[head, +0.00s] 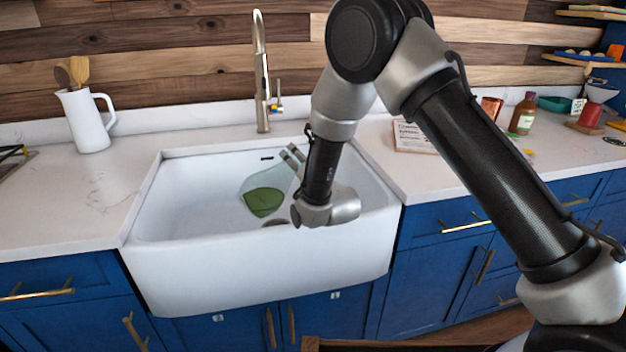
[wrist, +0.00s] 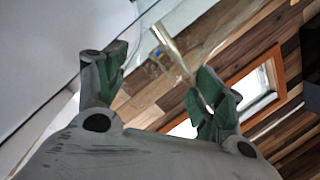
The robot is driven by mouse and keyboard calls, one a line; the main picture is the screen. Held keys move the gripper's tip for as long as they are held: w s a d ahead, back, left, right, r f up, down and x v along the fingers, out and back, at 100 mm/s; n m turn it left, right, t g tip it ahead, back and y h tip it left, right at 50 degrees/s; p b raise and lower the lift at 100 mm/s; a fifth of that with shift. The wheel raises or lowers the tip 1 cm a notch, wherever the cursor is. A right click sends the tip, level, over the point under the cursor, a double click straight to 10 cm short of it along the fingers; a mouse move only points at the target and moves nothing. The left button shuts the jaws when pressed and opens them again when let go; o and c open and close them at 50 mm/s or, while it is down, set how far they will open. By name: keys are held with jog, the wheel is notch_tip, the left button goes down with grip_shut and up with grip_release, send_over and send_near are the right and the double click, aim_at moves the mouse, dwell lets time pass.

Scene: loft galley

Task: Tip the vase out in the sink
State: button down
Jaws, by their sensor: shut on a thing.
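The vase (head: 255,182) looks like clear, pale glass and is tilted inside the white sink (head: 155,230). A dark green patch shows at its lower left end; I cannot tell whether it is the contents or part of the vase. My gripper (head: 292,158) is over the right half of the basin, mostly hidden behind my wrist, and is shut on the vase. In the wrist view, my gripper's two green-padded fingers (wrist: 163,68) stand apart with clear glass between them. The glass is hard to make out, and I cannot see its mouth clearly.
A tall faucet (head: 262,75) stands behind the sink. A white pitcher (head: 85,120) with wooden utensils is on the left counter. A sign (head: 415,138), a brown bottle (head: 523,114) and a red-based item (head: 590,116) are on the right counter.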

jog(key=shift+w+d+r+m, duration=0.15)
jog(key=shift+d+r+m, duration=0.1)
jog(key=shift+m, duration=0.75)
jog(key=shift+w+d+f+m+p, duration=0.1)
jog(key=shift+d+f+m+p, duration=0.2)
jog(key=shift+f+m, duration=0.4)
dwell(0.6)
jog(key=shift+w+d+r+m+p, duration=0.1)
jog(key=shift+w+d+m+p, duration=0.2)
jog(key=shift+m, duration=0.25)
jog(key=shift+w+d+r+m+p, duration=0.1)
jog(key=shift+w+d+m, duration=0.05)
jog(key=shift+d+m, duration=0.35)
jog(key=shift+w+d+m+p, duration=0.1)
jog(key=shift+d+m+p, duration=0.1)
jog(key=shift+m, duration=0.5)
jog(key=shift+w+d+m+p, duration=0.1)
jog(key=shift+m+p, duration=0.1)
jog(key=shift+m, duration=0.45)
dwell(3.3)
